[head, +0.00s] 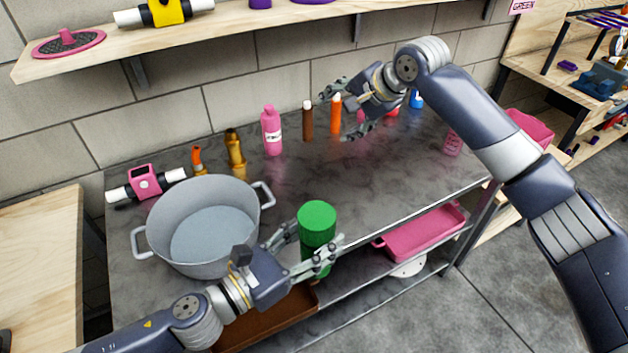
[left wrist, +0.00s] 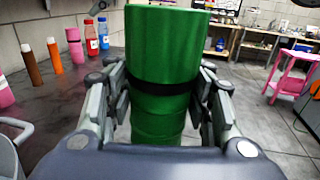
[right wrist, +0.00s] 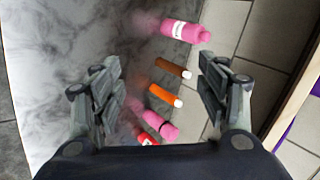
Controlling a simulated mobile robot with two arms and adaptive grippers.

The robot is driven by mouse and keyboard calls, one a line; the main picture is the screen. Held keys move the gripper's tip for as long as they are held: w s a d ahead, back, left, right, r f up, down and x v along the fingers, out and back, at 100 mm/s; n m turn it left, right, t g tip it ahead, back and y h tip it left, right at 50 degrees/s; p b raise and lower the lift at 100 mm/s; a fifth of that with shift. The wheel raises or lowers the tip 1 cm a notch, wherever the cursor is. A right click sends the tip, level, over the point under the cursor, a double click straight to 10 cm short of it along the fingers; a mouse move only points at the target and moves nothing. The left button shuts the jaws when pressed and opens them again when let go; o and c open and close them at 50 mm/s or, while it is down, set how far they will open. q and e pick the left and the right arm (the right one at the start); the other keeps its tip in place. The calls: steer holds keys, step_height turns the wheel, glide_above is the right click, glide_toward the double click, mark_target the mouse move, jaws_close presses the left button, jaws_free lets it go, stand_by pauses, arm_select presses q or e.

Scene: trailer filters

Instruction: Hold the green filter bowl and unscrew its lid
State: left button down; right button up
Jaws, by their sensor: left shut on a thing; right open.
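The green filter bowl (head: 318,258) is upright at the front edge of the metal table, with its green lid (head: 317,216) on top. My left gripper (head: 316,258) is shut on the bowl, with a finger on either side of it. In the left wrist view the bowl (left wrist: 160,122) shows below a dark seam and the wider lid (left wrist: 165,45) sits above it. My right gripper (head: 345,112) is open and empty, over the back of the table near the bottles. In the right wrist view its fingers (right wrist: 160,85) are apart with nothing between them in their grip.
A large grey pot (head: 205,225) stands left of the bowl. A pink bottle (head: 271,131), a brown bottle (head: 307,120) and an orange bottle (head: 336,114) stand along the back. A pink tray (head: 425,235) lies on the lower shelf. The tabletop right of the bowl is clear.

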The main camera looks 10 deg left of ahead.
steer(key=s+a+r+m+g+h, duration=0.1)
steer(key=s+a+r+g, duration=0.15)
steer(key=s, duration=0.35)
steer(key=s+a+r+g, duration=0.1)
steer(key=s+a, duration=0.2)
steer(key=s, duration=0.3)
steer(key=m+g+h, duration=0.2)
steer(key=m+h, duration=0.1)
steer(key=h, duration=0.2)
glide_above(314, 213)
steer(key=shift+r, duration=0.35)
steer(key=shift+s+d+f, duration=0.1)
steer(key=shift+s+f, duration=0.05)
steer(key=shift+f, duration=0.1)
step_height(314, 213, down, 7)
steer(key=shift+f, duration=0.2)
steer(key=c, duration=1.1)
steer(key=shift+c, duration=0.2)
